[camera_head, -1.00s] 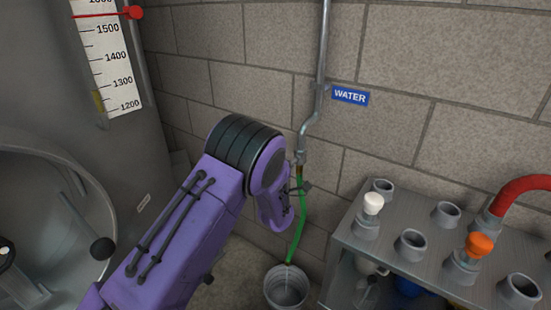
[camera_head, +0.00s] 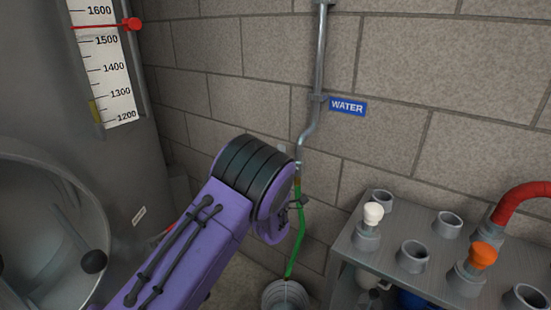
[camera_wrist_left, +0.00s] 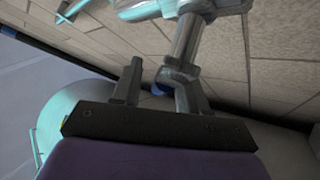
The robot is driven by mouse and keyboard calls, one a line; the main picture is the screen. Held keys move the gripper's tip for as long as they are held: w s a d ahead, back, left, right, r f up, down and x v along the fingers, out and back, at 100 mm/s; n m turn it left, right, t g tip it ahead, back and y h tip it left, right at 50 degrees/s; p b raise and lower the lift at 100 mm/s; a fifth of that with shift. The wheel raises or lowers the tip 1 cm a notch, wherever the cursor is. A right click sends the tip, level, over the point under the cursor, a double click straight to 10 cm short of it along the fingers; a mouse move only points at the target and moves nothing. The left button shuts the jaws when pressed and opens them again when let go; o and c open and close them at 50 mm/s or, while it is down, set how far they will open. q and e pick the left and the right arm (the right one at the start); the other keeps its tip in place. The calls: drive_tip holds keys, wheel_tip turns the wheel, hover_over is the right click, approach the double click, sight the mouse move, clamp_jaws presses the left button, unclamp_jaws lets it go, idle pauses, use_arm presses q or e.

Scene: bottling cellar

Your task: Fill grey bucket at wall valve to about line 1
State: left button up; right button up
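The grey bucket (camera_head: 285,296) stands on the floor by the wall, cut off by the bottom edge of the head view. The green hose (camera_head: 301,235) hangs from the wall pipe (camera_head: 319,70), its lower end over the bucket. The bucket's water level and line marks cannot be made out. My left gripper (camera_head: 299,200) is at the valve on the pipe, partly hidden behind my purple wrist. In the left wrist view its two fingers (camera_wrist_left: 163,88) are apart, with the metal pipe fitting (camera_wrist_left: 184,50) in front of and between them. My right gripper is not in view.
A blue WATER sign (camera_head: 347,107) is on the block wall. A metal rack (camera_head: 395,235) with several sockets, a white knob (camera_head: 373,213), an orange knob (camera_head: 484,254) and a red hose (camera_head: 518,199) stands at right. A large tank with a scale (camera_head: 107,65) stands at left.

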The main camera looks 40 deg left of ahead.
use_arm(q)
drive_tip(key=b+v, duration=0.1)
drive_tip(key=v, duration=0.9)
drive_tip(key=shift+s, duration=0.25)
drive_tip(key=shift+d+f, duration=0.1)
drive_tip(key=shift+f, duration=0.1)
